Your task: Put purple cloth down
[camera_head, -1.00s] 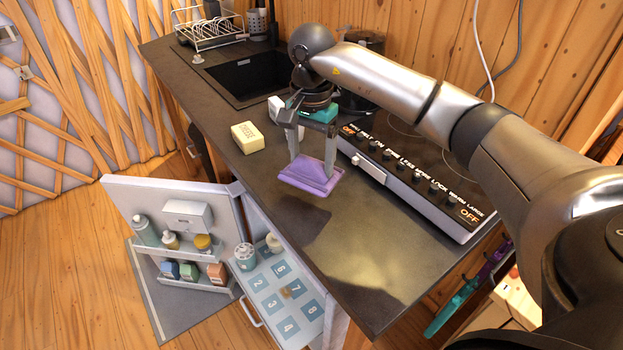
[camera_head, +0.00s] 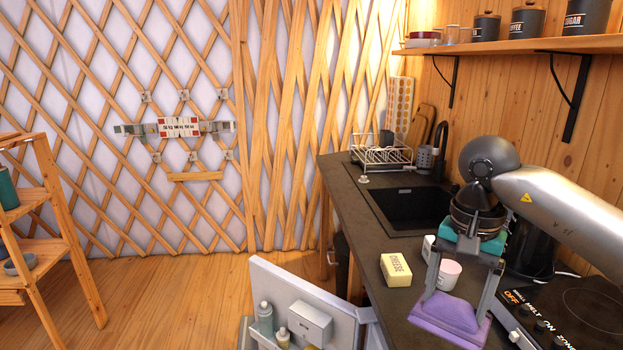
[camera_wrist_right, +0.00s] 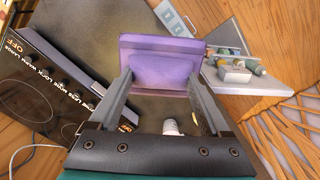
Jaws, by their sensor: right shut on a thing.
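The purple cloth (camera_head: 448,322), a folded, raised pad with a flat rim, is at the bottom right of the head view, over the front part of the dark counter (camera_head: 388,318). My right gripper (camera_head: 458,300) points down with its two fingers on either side of the cloth, shut on it. In the right wrist view the cloth (camera_wrist_right: 162,68) lies across the fingertips of the right gripper (camera_wrist_right: 160,85). Whether the cloth touches the counter is unclear. My left gripper is not in view.
A yellow cheese block (camera_head: 396,270) and a pinkish-white cup (camera_head: 448,274) stand close by. The cooktop (camera_head: 575,312) is to the right, the sink (camera_head: 408,207) farther back, with a dish rack (camera_head: 381,158) beyond. An open fridge door (camera_head: 310,296) stands in front of the counter.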

